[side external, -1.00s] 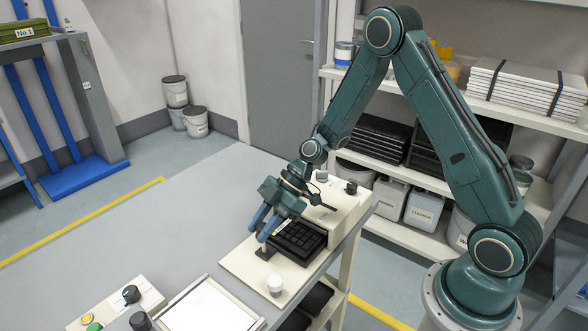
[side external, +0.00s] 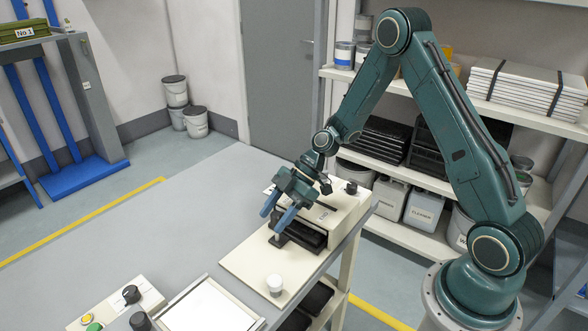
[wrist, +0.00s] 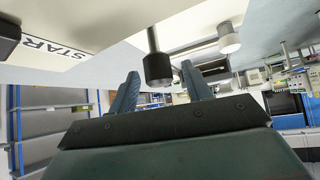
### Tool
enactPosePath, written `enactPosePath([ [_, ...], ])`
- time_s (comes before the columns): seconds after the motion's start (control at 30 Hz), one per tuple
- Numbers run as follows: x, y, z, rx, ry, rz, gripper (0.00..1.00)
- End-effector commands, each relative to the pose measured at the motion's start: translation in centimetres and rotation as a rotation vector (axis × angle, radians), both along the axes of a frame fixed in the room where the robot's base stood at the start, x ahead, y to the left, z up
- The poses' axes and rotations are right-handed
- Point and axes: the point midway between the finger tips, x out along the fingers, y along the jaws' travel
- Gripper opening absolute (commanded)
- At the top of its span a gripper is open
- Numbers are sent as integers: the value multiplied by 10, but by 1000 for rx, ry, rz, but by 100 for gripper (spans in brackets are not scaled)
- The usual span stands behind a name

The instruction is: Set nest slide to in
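The black nest slide (side external: 312,238) is mostly under the cream printer housing (side external: 345,208) on the bench; only a dark front strip shows in the side view, and its keys are hidden. A short black knob post (side external: 278,241) stands at its front left. My gripper (side external: 273,219) is just above the post, fingers pointing down and left. In the wrist view, the black knob (wrist: 157,68) appears between the two spread blue fingers, with gaps on both sides. My gripper is open; whether a finger touches the post is unclear.
A white cup-like knob (side external: 275,284) stands on the cream base plate (side external: 245,262). A framed white panel (side external: 210,308) and a control box (side external: 122,305) with buttons lie nearer the front. The grey bench top (side external: 160,235) to the left is clear.

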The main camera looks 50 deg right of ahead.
Motion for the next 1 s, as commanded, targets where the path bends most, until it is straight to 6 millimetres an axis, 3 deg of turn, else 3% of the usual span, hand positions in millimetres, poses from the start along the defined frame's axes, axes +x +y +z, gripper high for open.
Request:
enactPosePath([
  [0.37, -2, -8, 8, 1, 0, -2, 49],
  [1.0, -22, -75, 78, -1, -3, -3, 49],
])
